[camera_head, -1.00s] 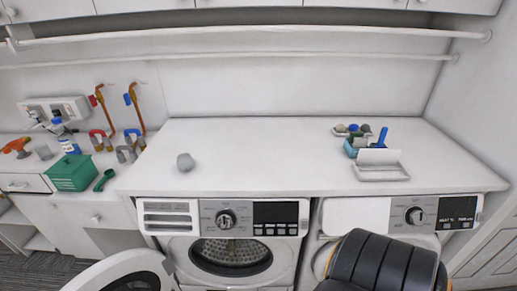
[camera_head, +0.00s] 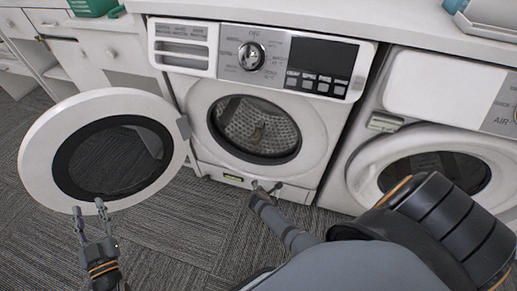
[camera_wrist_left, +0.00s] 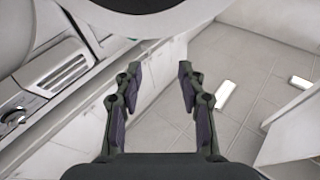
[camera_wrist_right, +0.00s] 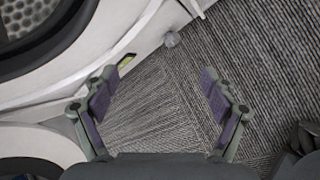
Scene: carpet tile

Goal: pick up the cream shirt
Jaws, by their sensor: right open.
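No full shirt shape shows. That machine's round door (camera_head: 38,165) stands open to the left. My left gripper (camera_head: 90,210) is open and empty in front of the door's lower edge; its fingers are spread in the left wrist view (camera_wrist_left: 158,75). My right gripper (camera_head: 266,187) is open and empty, low in front of the machine, below the drum opening. It also shows in the right wrist view (camera_wrist_right: 168,75).
A second machine (camera_head: 435,150) stands at the right, its door apparently shut, partly hidden by my arm. A green box (camera_head: 92,7) sits on the counter at the top left. Patterned grey carpet (camera_head: 175,225) lies in front, clear between the door and my right arm.

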